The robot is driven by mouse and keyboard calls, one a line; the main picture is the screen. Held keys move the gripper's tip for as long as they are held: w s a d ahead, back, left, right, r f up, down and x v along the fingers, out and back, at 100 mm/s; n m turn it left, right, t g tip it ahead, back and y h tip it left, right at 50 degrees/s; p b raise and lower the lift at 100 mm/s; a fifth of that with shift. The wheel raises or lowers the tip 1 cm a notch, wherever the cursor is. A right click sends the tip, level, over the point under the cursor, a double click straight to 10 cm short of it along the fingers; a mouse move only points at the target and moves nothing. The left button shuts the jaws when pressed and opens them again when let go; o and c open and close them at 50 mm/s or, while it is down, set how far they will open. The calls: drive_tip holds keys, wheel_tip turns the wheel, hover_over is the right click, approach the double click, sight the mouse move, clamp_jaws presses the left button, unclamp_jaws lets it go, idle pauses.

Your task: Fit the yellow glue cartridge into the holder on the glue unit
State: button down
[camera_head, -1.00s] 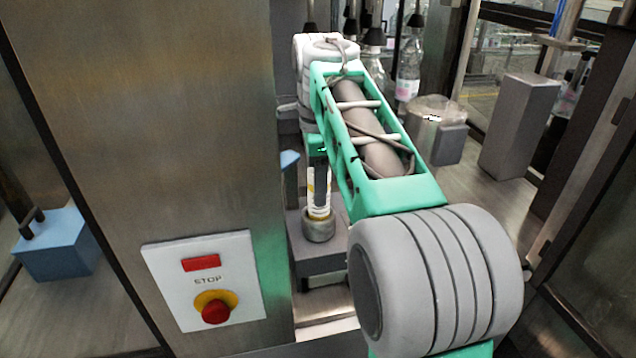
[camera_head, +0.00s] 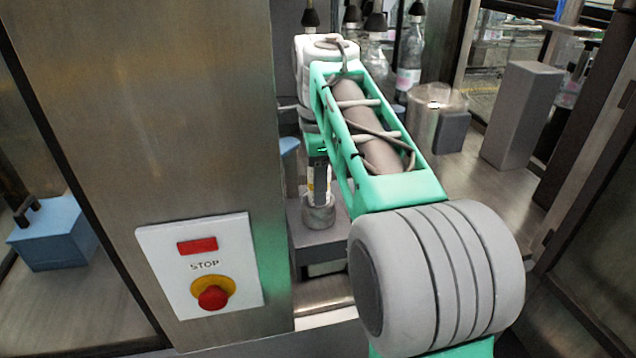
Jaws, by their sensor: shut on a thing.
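The yellow glue cartridge (camera_head: 311,184) shows as a narrow strip of white and yellow, upright, partly hidden behind a dark finger of my gripper (camera_head: 319,184). My gripper is shut on the cartridge below the arm's wrist. The round grey holder (camera_head: 318,214) sits on the grey block of the glue unit (camera_head: 316,240), directly below the gripper. The cartridge's lower end meets or enters the holder's opening; how deep it sits cannot be told. My arm hides the right side of the glue unit.
A steel panel with a STOP button (camera_head: 212,298) stands close on the left. Bottles (camera_head: 409,65) stand behind my arm. A metal cylinder (camera_head: 428,115) and a grey box (camera_head: 521,115) stand on the deck at right.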

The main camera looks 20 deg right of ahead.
drive_tip(key=c, duration=0.8)
unclamp_jaws()
drive_tip(key=shift+o, duration=0.2)
wheel_tip(320, 180, up, 8)
drive_tip(key=shift+f, duration=0.1)
